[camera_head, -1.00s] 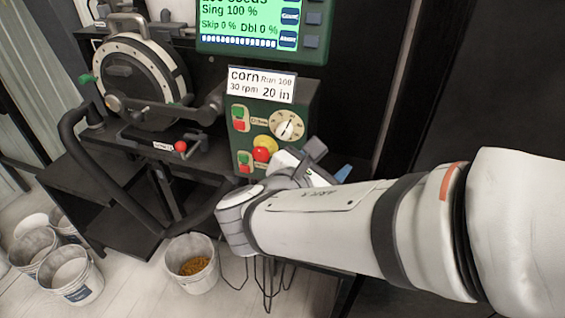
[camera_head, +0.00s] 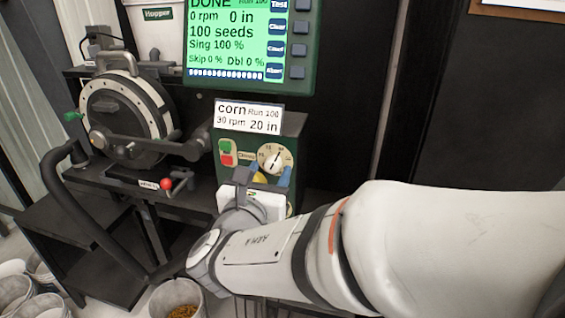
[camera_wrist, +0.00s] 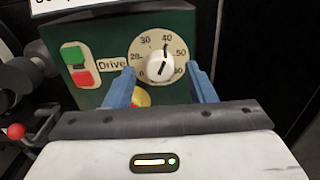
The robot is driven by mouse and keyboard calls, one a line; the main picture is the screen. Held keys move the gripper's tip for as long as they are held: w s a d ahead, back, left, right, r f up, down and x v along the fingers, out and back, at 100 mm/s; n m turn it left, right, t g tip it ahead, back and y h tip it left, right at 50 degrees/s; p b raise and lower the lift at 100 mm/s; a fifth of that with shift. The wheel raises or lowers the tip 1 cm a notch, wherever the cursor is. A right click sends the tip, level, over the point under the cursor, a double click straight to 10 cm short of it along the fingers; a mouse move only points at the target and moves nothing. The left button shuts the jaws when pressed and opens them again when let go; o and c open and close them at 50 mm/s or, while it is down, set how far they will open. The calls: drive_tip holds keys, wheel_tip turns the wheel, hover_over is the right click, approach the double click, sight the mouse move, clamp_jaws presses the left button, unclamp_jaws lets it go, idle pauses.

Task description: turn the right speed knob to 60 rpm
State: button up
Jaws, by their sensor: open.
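The speed knob (camera_wrist: 162,67) is white, on a pale round dial marked 20 to 60 beside a "Drive" label. Its dark pointer line leans up, roughly toward 40; the exact reading is unclear. The knob also shows in the head view (camera_head: 275,158) on the green control box (camera_head: 290,130). My gripper (camera_wrist: 162,86) is open, with blue fingers on either side below the knob, apart from it. In the head view my gripper (camera_head: 264,178) covers the lower part of the box. No second speed knob is visible.
Green and red buttons (camera_wrist: 78,66) sit left of the dial. A yellow and red button (camera_wrist: 142,97) shows partly behind the left finger. A corn card (camera_head: 248,117) stands on the box, below a green display (camera_head: 240,45). The wheel (camera_head: 125,115) stands left.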

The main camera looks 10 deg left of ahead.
drive_tip(key=shift+w, duration=0.2)
drive_tip(key=c, duration=0.9)
drive_tip(key=shift+d, duration=0.1)
drive_tip(key=shift+c, duration=0.3)
drive_tip(key=shift+f+m+b, duration=0.1)
drive_tip(key=shift+m+b, duration=0.2)
drive_tip(key=shift+b, duration=0.1)
